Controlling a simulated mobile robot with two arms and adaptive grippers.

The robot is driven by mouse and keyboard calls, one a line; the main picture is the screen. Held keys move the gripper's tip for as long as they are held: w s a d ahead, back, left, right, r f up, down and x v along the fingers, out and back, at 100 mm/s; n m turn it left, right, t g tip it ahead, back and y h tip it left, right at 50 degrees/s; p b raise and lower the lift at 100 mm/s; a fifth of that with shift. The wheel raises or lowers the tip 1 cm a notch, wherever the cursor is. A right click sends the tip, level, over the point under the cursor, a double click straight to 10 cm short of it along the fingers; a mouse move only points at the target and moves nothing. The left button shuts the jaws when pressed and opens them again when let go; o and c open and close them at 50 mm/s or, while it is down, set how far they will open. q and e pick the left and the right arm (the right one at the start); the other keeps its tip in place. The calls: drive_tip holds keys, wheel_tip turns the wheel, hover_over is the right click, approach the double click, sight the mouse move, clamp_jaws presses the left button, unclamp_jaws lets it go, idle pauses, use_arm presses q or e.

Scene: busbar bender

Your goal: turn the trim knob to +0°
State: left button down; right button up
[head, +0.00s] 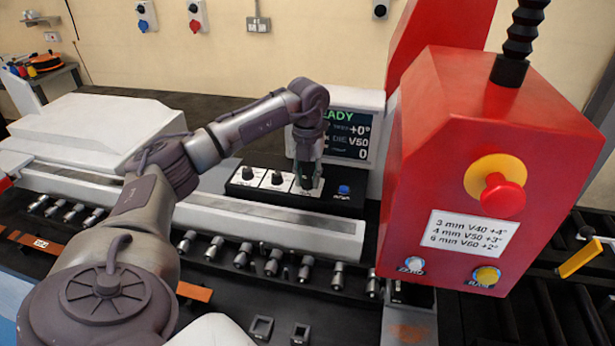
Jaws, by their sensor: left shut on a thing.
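The black control panel (323,203) carries a row of knobs on white plates. My left gripper (307,181) points down at the right-hand plate and is shut on the knob there, which I take as the trim knob; fingers hide most of it. The plate labels are too small to read. Two black knobs stand free to its left, one at the far left (249,173) and one in the middle (277,178). The display (350,140) behind shows "READY", a "+0°" line, "V50" and "0", partly covered by my arm. My right gripper is out of view.
A blue button (344,189) sits right of the gripped knob. A big red housing (470,150) with a red stop button (503,195) and a bend note (461,233) stands close on the right. A white rail (300,232) and several metal pegs lie in front.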

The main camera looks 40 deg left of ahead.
sight(308, 178)
use_arm(q)
drive_tip(key=c, duration=0.8)
unclamp_jaws()
drive_tip(key=shift+r, duration=0.1)
wheel_tip(308, 178, up, 12)
drive_tip(key=shift+f, duration=0.1)
